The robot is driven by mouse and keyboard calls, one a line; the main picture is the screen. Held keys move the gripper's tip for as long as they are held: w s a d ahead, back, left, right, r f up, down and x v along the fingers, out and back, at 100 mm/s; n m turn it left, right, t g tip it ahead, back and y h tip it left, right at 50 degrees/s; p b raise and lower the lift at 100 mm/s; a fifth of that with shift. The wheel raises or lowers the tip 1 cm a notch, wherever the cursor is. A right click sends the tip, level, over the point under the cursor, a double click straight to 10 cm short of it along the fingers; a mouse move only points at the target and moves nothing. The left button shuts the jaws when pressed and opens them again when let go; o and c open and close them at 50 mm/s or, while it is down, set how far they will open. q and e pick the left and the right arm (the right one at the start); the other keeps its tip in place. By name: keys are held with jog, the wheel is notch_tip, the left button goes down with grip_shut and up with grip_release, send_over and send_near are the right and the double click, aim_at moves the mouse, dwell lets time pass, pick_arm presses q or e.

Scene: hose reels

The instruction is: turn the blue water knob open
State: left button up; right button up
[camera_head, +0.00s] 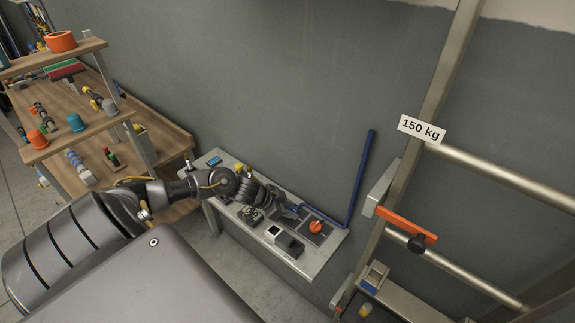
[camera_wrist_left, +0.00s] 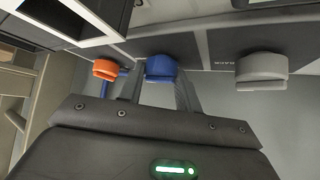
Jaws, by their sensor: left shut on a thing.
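The blue water knob (camera_wrist_left: 161,68) shows in the wrist view between an orange knob (camera_wrist_left: 105,69) and a grey knob (camera_wrist_left: 262,67), all in one row on a dark panel. My left gripper (camera_wrist_left: 163,82) is shut on the blue knob, with its fingers around it. In the head view the left gripper (camera_head: 291,208) is low over the bench, just left of the orange knob (camera_head: 316,227). There the gripper largely hides the blue knob, and its turn angle cannot be read. My right gripper is not in view.
The narrow grey bench (camera_head: 322,262) stands against the wall and carries small boxes (camera_head: 289,244). A blue pipe (camera_head: 362,178) rises at its right end. A metal rack with an orange bar (camera_head: 406,223) stands to the right. Wooden shelves (camera_head: 150,118) with parts stand left.

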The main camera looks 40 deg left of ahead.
pick_arm(q)
jog(key=shift+s+f, duration=0.15)
jog(key=o, duration=0.9)
jog(key=shift+a, duration=0.1)
jog(key=shift+o, duration=0.5)
jog(key=b+v, duration=0.2)
jog(key=v, duration=0.8)
jog(key=shift+s+r, duration=0.15)
jog(key=shift+r, duration=0.25)
jog(key=shift+a, duration=0.1)
